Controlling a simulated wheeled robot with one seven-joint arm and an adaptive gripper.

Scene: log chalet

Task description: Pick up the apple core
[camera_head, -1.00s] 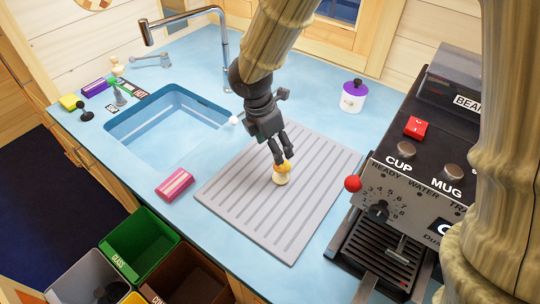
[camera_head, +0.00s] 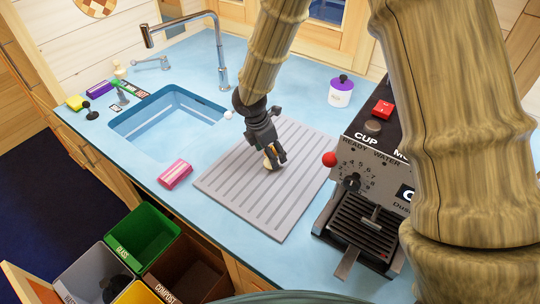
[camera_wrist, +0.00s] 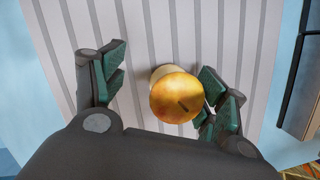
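The apple core (camera_head: 267,163) stands on the grey ridged drainboard (camera_head: 241,196), partly hidden by my gripper in the head view. In the wrist view the apple core (camera_wrist: 176,97) shows its golden round top with a dark stem and a paler body below. My gripper (camera_head: 271,160) is low over the drainboard with its fingers around the core. In the wrist view my gripper (camera_wrist: 160,88) is open. The core sits between the fingers, close to the right one, with a clear gap to the left one. Whether the right finger touches it I cannot tell.
A coffee machine (camera_head: 352,198) with a red knob stands right of the drainboard. The sink (camera_head: 165,122) and tall tap (camera_head: 220,60) are left and behind. A pink sponge (camera_head: 175,174) lies left. A purple-lidded pot (camera_head: 341,92) stands behind. Sorting bins (camera_head: 142,236) are below the counter.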

